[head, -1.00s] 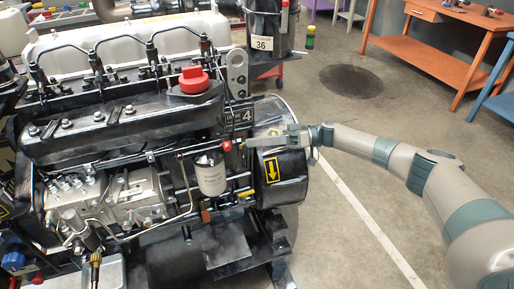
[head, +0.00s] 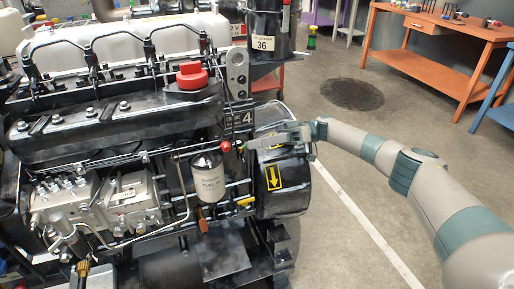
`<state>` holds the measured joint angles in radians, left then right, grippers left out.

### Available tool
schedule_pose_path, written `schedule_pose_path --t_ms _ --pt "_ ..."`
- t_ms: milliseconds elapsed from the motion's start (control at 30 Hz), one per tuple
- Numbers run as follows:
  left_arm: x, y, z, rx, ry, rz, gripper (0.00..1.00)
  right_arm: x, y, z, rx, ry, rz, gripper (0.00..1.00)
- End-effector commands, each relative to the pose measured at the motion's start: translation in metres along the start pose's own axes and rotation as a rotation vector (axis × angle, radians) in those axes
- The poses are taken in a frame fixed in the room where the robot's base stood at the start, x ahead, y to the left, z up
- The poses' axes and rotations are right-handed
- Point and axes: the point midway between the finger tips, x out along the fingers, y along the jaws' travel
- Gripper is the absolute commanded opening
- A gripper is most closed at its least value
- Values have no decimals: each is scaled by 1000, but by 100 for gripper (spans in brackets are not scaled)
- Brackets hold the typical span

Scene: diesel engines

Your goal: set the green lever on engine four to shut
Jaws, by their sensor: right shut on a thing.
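Engine four (head: 120,130) fills the left of the head view, with a plate marked 4 (head: 247,117) at its right end. My right gripper (head: 242,146) reaches in from the right and is shut at the engine's side, just below that plate. A small bit of green shows at its fingertips, which I take for the green lever; the fingers hide most of it, so its angle cannot be told. A red knob (head: 226,146) sits just left of the fingertips. My left gripper is not in view.
A white filter (head: 208,178) hangs below the red knob. A yellow handle (head: 246,201) and a yellow arrow label (head: 274,177) are close below my gripper. A black canister marked 36 (head: 268,30) stands behind. An orange workbench (head: 430,60) is at the back right; the floor between is open.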

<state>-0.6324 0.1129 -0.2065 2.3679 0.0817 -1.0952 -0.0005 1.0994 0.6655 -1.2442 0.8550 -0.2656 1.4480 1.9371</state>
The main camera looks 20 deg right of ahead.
Motion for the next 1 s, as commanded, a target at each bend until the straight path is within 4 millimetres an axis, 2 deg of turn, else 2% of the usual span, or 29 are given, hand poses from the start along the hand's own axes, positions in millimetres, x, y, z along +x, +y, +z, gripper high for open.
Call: schedule_pose_path --t_ms 467,500,567,1000 --pt "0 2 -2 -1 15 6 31 1 0 0 0 -5 -6 0" --pt "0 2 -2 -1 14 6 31 1 0 0 0 -5 -6 18" --pt "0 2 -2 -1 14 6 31 1 0 0 0 -5 -6 29" --pt "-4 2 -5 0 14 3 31 0 -1 -1 0 2 5 29"
